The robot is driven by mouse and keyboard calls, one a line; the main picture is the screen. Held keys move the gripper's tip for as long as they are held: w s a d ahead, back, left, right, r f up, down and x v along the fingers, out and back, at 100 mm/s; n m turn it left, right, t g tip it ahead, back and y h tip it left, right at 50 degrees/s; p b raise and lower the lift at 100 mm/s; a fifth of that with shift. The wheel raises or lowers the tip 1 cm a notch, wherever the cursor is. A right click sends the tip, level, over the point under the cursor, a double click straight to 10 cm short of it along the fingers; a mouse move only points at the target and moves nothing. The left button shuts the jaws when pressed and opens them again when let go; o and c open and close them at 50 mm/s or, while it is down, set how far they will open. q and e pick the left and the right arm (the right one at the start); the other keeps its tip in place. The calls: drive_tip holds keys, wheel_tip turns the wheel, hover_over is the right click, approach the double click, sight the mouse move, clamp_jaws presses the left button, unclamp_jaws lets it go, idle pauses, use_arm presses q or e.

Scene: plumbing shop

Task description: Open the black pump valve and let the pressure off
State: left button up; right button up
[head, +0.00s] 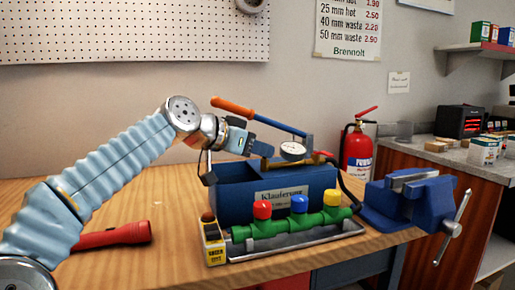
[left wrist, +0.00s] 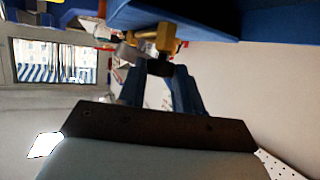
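The pressure pump is a blue tank (head: 235,201) on the wooden bench, with an orange-handled lever (head: 232,107), a round white gauge (head: 292,150) and brass fittings (head: 322,158). The black valve knob (left wrist: 160,67) shows in the left wrist view beside a brass hexagonal fitting (left wrist: 166,38). My left gripper (head: 264,148) is above the tank, and its two blue fingers (left wrist: 160,82) are partly closed, one on each side of the knob. They appear to touch it. In the head view the gripper hides the knob. My right gripper is not in view.
A green manifold (head: 282,226) with red, blue and yellow caps stands before the tank. A yellow box (head: 213,243) is beside it. A red flashlight (head: 112,236) lies left, a blue vise (head: 405,203) stands right, and a fire extinguisher (head: 357,150) is behind.

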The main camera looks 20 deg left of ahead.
use_arm(q)
drive_tip(key=c, duration=0.3)
